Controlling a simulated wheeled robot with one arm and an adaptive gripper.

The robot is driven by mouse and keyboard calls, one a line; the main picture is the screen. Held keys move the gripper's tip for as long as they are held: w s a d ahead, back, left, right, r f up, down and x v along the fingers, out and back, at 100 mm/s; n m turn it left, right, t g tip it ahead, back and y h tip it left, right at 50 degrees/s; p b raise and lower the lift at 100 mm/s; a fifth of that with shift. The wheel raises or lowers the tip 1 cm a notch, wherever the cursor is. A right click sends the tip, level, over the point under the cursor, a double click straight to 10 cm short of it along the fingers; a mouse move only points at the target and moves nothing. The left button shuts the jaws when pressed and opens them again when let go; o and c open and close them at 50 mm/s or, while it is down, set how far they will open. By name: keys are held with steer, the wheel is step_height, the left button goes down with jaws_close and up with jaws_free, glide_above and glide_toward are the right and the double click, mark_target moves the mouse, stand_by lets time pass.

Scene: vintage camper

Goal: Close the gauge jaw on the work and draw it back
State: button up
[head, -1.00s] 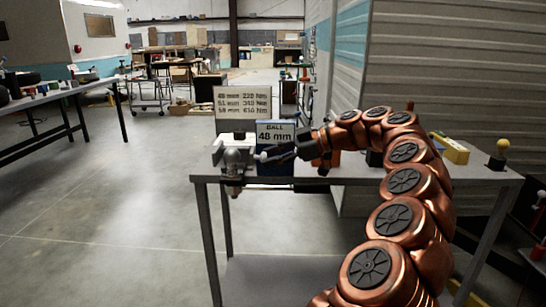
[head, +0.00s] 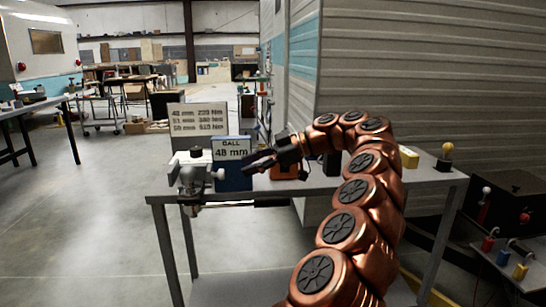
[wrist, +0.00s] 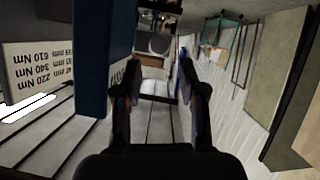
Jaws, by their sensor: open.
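A grey metal fixture with a rounded body (head: 194,180) is mounted at the left end of the bench. A small white knob (head: 220,173) sticks out on its right side. A blue block labelled "BALL 48 mm" (head: 233,150) stands just behind and right of the knob. My gripper (head: 252,164) is open and empty, to the right of the knob and apart from it, in front of the blue block. Which part is the gauge jaw I cannot tell.
A sign with mm and Nm figures (head: 198,118) stands behind the fixture. The bench (head: 290,187) also carries an orange item (head: 285,171), a yellow box (head: 408,157) and a yellow ball on a stand (head: 447,150). The floor (head: 90,220) left of the bench is clear.

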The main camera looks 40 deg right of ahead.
steer(key=shift+v, duration=2.45)
steer(key=shift+s+d+r, duration=0.15)
steer(key=shift+s+d, duration=0.1)
steer(key=shift+s, duration=0.05)
stand_by(0.4)
